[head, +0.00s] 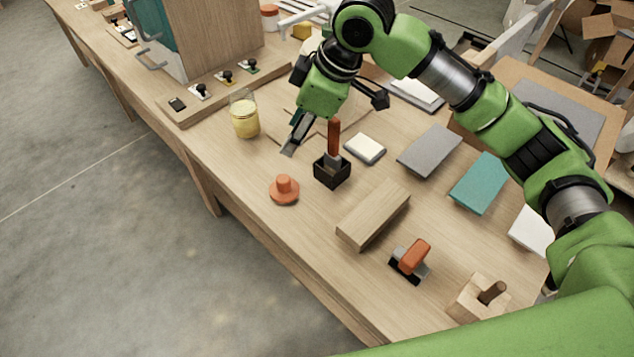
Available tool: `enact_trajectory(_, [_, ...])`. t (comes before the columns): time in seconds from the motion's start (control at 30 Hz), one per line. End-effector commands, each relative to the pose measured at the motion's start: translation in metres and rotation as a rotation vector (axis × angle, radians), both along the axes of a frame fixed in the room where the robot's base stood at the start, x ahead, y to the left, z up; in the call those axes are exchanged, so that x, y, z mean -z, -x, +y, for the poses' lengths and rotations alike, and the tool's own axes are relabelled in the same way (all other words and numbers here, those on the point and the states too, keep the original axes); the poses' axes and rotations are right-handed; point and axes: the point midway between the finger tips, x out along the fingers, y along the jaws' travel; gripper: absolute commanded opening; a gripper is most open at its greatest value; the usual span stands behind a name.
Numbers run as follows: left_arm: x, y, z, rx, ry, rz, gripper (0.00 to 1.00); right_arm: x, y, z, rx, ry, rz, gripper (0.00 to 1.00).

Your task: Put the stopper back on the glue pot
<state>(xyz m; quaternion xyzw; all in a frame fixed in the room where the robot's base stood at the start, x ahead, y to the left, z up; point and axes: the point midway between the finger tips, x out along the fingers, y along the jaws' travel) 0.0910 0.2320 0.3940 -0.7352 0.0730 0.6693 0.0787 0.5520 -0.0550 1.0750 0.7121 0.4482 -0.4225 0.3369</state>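The glue pot appears to be the glass jar (245,117) with pale yellow contents, upright and uncovered near the table's front edge. The stopper appears to be the orange-red disc with a raised knob (284,189), lying on the table to the right of and nearer than the jar. My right gripper (336,122) reaches in from the right, above the table, beyond the stopper and right of the jar. Its fingers are spread wide with nothing seen between them, and it touches neither object. My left gripper is not in view.
A black holder (332,172) with an orange-handled tool stands close to my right gripper. A wooden block (373,215) and an orange-handled stamp-like tool (411,260) lie to the right. A stamp rack (215,90) sits behind the jar. The table between jar and stopper is clear.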

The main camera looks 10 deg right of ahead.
Motion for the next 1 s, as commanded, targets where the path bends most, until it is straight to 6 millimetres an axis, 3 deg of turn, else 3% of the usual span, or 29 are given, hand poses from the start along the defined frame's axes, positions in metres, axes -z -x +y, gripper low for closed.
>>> enact_trajectory(0.1, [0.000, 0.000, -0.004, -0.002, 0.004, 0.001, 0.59, -0.003, 0.025, -0.001, -0.025, -0.003, 0.074, 0.41])
enact_trajectory(0.2, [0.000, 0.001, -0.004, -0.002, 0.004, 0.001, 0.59, -0.004, 0.035, -0.001, -0.036, -0.003, 0.103, 0.41])
enact_trajectory(0.57, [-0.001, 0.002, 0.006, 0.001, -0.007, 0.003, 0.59, -0.002, 0.036, -0.001, -0.037, -0.002, 0.110, 0.41])
enact_trajectory(0.67, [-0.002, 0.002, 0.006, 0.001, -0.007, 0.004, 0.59, 0.007, 0.035, 0.003, -0.037, -0.002, 0.113, 0.41])
enact_trajectory(1.0, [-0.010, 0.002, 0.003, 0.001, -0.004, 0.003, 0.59, 0.064, 0.026, 0.026, -0.037, -0.003, 0.112, 0.41])
